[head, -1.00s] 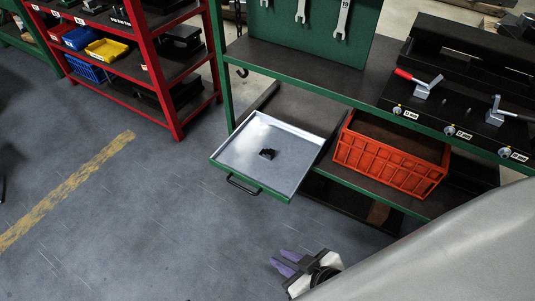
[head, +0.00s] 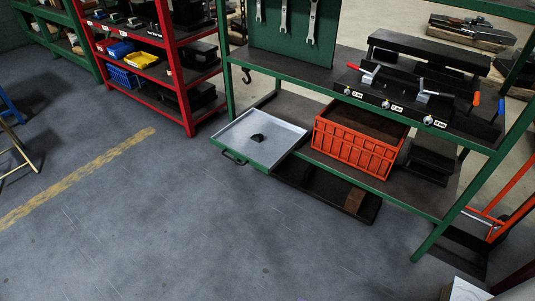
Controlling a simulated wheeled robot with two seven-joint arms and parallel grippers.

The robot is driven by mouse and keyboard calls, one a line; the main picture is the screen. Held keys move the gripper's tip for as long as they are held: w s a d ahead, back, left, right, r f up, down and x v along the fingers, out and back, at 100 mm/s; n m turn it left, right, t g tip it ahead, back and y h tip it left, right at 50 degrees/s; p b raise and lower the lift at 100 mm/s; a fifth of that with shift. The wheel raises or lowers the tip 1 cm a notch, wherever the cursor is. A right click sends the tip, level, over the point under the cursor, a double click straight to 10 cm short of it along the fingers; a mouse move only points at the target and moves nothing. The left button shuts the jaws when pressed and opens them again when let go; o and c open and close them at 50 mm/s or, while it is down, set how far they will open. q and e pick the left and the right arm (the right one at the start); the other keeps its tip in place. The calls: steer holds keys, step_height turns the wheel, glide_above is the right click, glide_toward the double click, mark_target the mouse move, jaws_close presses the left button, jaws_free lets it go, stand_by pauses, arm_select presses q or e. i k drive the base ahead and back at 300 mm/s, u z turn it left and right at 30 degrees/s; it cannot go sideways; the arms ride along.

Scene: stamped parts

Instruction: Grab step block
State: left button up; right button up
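Neither of my grippers shows in the head view now.
An orange crate (head: 352,150) stands on the bench's lower shelf, right of the drawer. Clamps (head: 425,95) sit on the bench top (head: 300,75). A red shelf rack (head: 188,95) stands at the left. An orange-red hand truck (head: 490,215) stands at the right. The floor in front is clear.

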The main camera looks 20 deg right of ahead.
mark_target(259, 138)
steer(key=z, duration=0.65)
steer(key=i, duration=0.75)
steer(key=z, duration=0.4)
steer(key=i, duration=1)
steer(key=u, duration=1.1)
steer(key=i, duration=0.55)
steer(key=u, duration=0.45)
